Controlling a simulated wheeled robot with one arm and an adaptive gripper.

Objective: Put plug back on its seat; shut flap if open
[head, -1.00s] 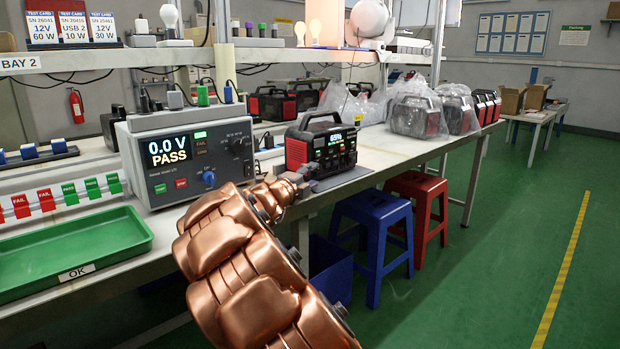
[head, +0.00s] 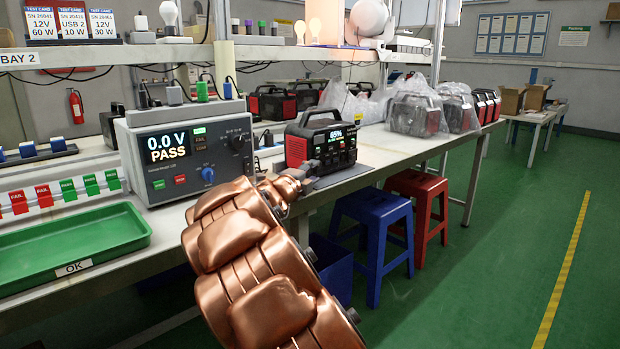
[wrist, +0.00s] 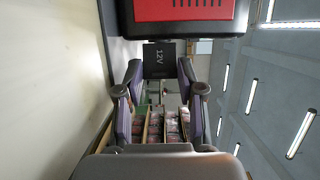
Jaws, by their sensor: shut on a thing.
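In the wrist view, the two fingers of my gripper (wrist: 160,72) close on the sides of a black block marked 12V, which looks like the plug (wrist: 159,61). The red and black side of the power station (wrist: 190,10) is close beyond it. The power station is upright, with a lit screen reading about 65%. My arm and hand hide the plug in the head view. I cannot make out a flap or the plug's seat.
A grey tester (head: 188,152) reading 0.0 V PASS stands left of the power station. A green tray (head: 75,245) lies at the front left. Bagged units (head: 415,110) stand farther along the bench. Blue (head: 372,240) and red (head: 425,205) stools stand below the edge.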

